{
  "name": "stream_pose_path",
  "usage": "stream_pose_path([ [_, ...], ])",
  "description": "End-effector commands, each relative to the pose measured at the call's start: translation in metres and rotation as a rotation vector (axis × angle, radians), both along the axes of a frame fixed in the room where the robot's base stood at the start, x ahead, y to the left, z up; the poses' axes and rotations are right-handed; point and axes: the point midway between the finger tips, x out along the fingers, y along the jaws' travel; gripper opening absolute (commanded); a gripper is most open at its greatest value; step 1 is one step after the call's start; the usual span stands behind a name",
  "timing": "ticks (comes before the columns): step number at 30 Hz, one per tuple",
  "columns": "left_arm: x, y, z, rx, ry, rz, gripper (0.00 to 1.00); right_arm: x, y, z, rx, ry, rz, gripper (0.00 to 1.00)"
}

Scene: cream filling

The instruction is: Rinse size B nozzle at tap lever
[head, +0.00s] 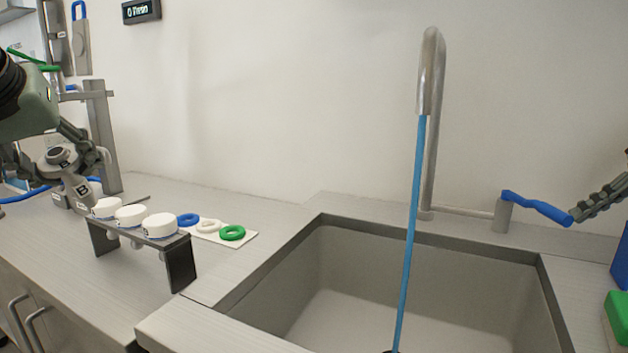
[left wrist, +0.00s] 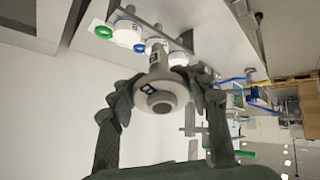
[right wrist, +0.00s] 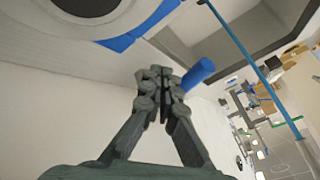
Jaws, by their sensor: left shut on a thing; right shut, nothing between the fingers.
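My left gripper (head: 62,158) is shut on the size B nozzle (head: 80,189), a grey piece marked "B". It holds the nozzle at the far left of the head view; the nozzle's round end (left wrist: 161,98) faces the left wrist camera. The blue tap lever (head: 540,207) sits on a grey post right of the spout (head: 430,80). A blue water stream (head: 411,220) runs from the spout into the sink (head: 335,260). My right gripper (head: 580,213) is shut and empty at the lever's outer end. In the right wrist view the lever (right wrist: 199,74) is beside its fingertips; contact is unclear.
A dark rack (head: 181,262) with three white-capped pieces stands on the counter left of the sink. Behind it, blue, white and green rings lie on a white plate (head: 250,238). Counter between rack and sink is clear.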

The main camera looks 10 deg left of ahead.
Motion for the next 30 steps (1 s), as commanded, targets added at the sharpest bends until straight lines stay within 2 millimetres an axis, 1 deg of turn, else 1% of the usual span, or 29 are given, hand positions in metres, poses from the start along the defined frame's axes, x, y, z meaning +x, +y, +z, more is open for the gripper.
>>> stream_pose_path([
  [3, 0.000, 0.000, 0.001, 0.001, -0.002, 0.000, 0.06, -0.004, 0.012, 0.002, -0.003, 0.002, 0.000, 0.00],
  [7, 0.000, 0.000, 0.001, 0.001, -0.002, 0.000, 0.06, -0.006, 0.019, 0.003, -0.001, 0.003, -0.002, 0.00],
  [21, 0.000, 0.000, 0.001, 0.001, -0.002, 0.000, 0.06, -0.007, 0.022, 0.003, 0.000, 0.002, -0.005, 0.00],
  [30, 0.000, 0.000, -0.005, 0.001, -0.002, 0.000, 0.06, -0.011, 0.028, 0.003, -0.001, 0.002, -0.061, 0.00],
])
